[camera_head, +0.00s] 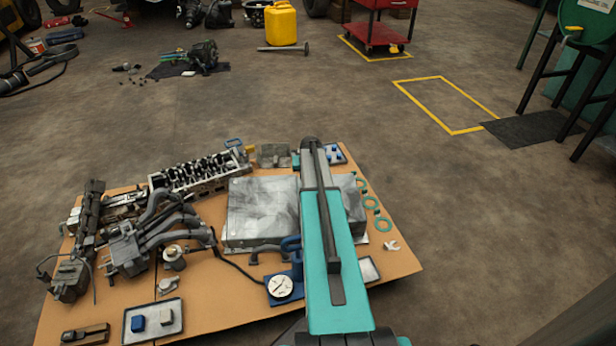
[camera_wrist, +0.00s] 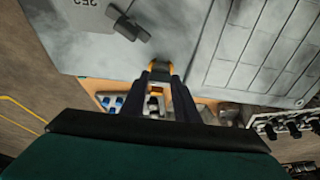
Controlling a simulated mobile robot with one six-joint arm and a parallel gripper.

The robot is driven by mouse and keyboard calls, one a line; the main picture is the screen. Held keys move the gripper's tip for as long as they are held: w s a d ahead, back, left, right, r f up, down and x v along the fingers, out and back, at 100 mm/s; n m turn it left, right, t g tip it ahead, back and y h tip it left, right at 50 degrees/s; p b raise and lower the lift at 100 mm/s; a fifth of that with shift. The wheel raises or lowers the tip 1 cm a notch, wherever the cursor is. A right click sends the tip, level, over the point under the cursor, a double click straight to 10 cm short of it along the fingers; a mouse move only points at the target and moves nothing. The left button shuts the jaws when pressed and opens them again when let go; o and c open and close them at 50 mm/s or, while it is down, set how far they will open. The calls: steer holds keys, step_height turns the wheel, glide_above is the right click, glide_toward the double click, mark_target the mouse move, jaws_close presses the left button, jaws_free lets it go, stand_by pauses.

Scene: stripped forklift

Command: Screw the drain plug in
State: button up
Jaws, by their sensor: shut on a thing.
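My gripper (camera_wrist: 157,72) shows in the wrist view with dark fingers and orange-yellow tips. It is shut on a small part, mostly hidden between the fingers, which I take to be the drain plug. The fingertips are at the edge of a large grey metal pan (camera_wrist: 208,28); I cannot tell whether the part touches it. A dark grey fitting (camera_wrist: 128,29) lies against a pale panel with printed characters, up and left of the fingertips. In the head view the grey metal pan (camera_head: 262,208) lies on the cardboard, and my arm crosses over its right side, hiding my gripper.
The cardboard mat (camera_head: 215,268) is crowded with engine parts: a cylinder head (camera_head: 200,172), grey pipes (camera_head: 165,230), a dial gauge (camera_head: 280,287) and a tray with blue pieces (camera_head: 153,320). Green rings (camera_head: 371,203) lie at right.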

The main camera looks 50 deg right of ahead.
steer(key=o, duration=0.9)
steer(key=shift+r, duration=0.2)
steer(key=shift+r+p, duration=1.6)
steer(key=shift+r, duration=0.5)
steer(key=shift+o, duration=0.3)
steer(key=o, duration=0.5)
steer(key=p+v, duration=0.3)
steer(key=v, duration=1)
steer(key=shift+a+r, duration=0.2)
steer(key=shift+r, duration=0.1)
